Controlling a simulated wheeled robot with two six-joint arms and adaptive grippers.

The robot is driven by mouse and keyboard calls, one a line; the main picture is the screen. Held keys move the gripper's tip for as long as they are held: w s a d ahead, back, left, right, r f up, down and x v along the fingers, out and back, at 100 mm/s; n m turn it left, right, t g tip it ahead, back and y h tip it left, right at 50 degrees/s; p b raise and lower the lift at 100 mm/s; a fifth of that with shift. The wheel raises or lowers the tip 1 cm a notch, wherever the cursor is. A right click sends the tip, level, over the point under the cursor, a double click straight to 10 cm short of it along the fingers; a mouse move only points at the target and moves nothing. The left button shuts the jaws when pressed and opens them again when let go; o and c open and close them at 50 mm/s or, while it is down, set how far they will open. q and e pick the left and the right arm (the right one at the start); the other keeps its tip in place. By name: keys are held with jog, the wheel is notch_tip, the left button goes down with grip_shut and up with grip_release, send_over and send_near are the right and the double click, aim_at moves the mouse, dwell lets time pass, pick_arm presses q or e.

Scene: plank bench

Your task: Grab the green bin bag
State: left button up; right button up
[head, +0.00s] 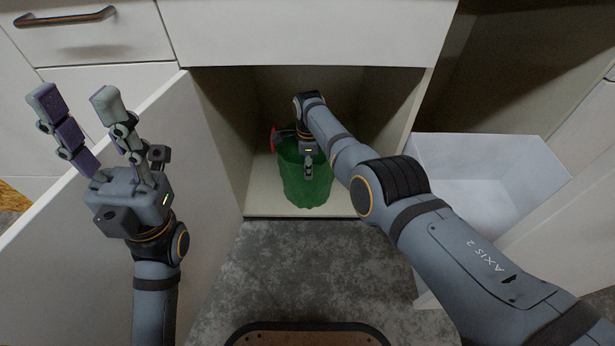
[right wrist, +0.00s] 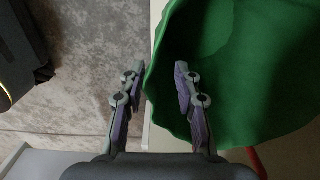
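The green bin bag (head: 305,188) stands open-topped on the floor of the open cupboard in the head view. It fills the right side of the right wrist view (right wrist: 235,75). My right gripper (head: 308,168) is over the bag, pointing down. In the right wrist view its two fingers (right wrist: 158,78) are apart, one over the bag's opening and one outside, with the bag's rim between them. I cannot tell whether either finger touches the bag. My left gripper (head: 74,100) is open and empty, raised at the left, away from the bag.
The cupboard door (head: 120,200) stands open on the left. A red object (head: 274,138) is behind the bag's left side, partly hidden. A white open box (head: 485,180) is at the right. Grey floor (head: 290,265) in front of the cupboard is clear.

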aim_at(307, 182)
notch_tip(307, 182, down, 5)
jog(key=b, duration=0.4)
jog(key=shift+s+a+f+b, duration=0.1)
jog(key=shift+a+b, duration=0.05)
jog(key=shift+b, duration=0.25)
jog(key=shift+f, duration=0.15)
grip_shut()
dwell(0.5)
